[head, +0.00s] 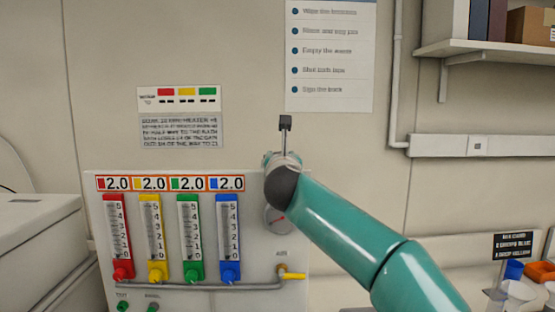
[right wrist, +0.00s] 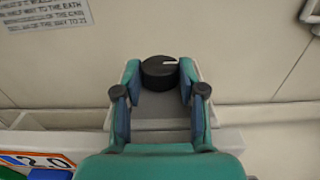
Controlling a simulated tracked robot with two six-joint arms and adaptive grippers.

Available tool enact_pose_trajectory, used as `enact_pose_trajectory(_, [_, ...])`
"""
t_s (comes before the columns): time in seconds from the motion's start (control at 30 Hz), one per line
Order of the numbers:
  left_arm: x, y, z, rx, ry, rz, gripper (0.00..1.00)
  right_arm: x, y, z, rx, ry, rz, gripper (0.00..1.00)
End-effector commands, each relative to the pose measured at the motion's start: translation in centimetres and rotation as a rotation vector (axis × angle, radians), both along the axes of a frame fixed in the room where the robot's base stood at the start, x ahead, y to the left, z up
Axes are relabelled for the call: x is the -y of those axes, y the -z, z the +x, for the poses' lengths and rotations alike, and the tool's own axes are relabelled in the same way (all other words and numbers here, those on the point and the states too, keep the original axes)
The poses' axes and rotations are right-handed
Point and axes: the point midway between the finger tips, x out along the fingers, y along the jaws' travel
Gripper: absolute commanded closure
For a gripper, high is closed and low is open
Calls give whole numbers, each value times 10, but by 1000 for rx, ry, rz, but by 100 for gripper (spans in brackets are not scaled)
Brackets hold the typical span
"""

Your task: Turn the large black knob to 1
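The large black knob (right wrist: 159,72) shows in the right wrist view, round, with a white pointer line toward the right of the picture. My right gripper (right wrist: 160,78) has its two fingers spread, one on each side of the knob. The fingertips look very close to its sides; I cannot tell whether they touch it. In the head view my right gripper (head: 276,165) is at the upper right of the panel, and the arm hides the knob. The numbers around the knob are not readable. My left gripper is not in view.
The white panel (head: 99,215) carries red, yellow, green and blue flow tubes, each under a 2.0 display. A round gauge (head: 276,216) is partly behind my right arm. A yellow-handled valve (head: 292,275) sits lower right. A shelf (head: 480,48) hangs at upper right.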

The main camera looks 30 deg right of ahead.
Motion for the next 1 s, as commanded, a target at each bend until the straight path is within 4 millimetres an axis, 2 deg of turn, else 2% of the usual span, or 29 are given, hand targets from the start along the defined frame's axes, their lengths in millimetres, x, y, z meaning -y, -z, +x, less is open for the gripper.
enact_pose_trajectory(0.03, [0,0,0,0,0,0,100,-1,0,0,0,-3,0,81])
enact_pose_trajectory(0.1, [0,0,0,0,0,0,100,-1,0,0,0,-3,0,93])
enact_pose_trajectory(0.13, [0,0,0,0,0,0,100,-1,0,0,0,-3,0,95])
enact_pose_trajectory(0.37, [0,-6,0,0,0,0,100,2,-2,0,-2,-70,-1,95])
enact_pose_trajectory(0.63, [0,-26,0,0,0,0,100,5,-3,-1,-2,-243,-1,95])
enact_pose_trajectory(1.0, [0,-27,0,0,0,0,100,3,-1,-1,2,-280,0,95])
